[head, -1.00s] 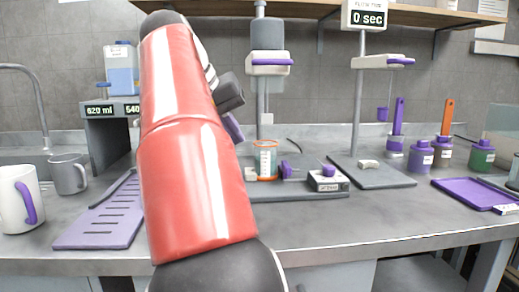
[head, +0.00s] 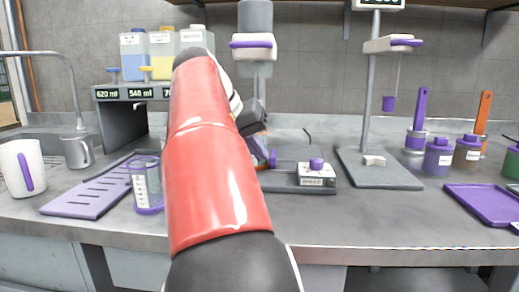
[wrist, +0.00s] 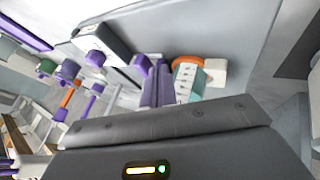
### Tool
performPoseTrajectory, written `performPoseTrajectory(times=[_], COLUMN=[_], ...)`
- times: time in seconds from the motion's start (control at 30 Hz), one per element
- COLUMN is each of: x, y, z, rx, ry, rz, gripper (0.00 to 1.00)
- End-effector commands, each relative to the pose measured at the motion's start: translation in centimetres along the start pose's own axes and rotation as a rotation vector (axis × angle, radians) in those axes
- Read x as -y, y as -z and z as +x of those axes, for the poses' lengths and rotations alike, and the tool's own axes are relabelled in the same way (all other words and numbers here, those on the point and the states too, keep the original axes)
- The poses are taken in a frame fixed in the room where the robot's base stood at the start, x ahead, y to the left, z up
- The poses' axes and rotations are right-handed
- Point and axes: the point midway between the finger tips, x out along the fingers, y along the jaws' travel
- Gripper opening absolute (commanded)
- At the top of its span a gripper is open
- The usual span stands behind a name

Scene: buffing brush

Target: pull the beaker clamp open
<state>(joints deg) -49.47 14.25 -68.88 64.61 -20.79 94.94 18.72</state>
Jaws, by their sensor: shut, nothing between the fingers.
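The beaker clamp is on a grey stand base on the counter. Its purple handle part (head: 273,160) shows just right of my arm in the head view, and its purple part (wrist: 141,65) shows in the wrist view. A beaker (wrist: 187,82) with an orange rim stands at the clamp, beside a white jaw block (wrist: 215,72). The head view mostly hides this beaker behind my arm. My gripper (wrist: 160,72) has its purple fingers together and empty, close beside the beaker and the purple clamp part. I cannot tell whether they touch. It also shows in the head view (head: 260,152).
A control box (head: 316,174) with a purple knob sits right of the clamp. A clear beaker (head: 147,188) and a purple rack (head: 85,202) are left of my arm. A tall stand (head: 380,168) and purple tray (head: 485,203) are to the right.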

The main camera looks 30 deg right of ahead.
Motion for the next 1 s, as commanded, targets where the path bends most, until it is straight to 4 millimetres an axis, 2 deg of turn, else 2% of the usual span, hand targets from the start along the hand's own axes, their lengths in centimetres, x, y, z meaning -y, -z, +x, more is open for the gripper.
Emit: performPoseTrajectory(times=[0.37, 0.67, 1.0], x=[-0.4, -4.1, -4.3], y=[0.0, -0.1, 0.0], z=[0.2, 2.3, 2.2], rx=[0.001, 0.002, 0.003], ry=[0.0, 0.001, -0.003], rz=[0.002, 0.002, 0.002], gripper=[0.0, 0.0, 0.0])
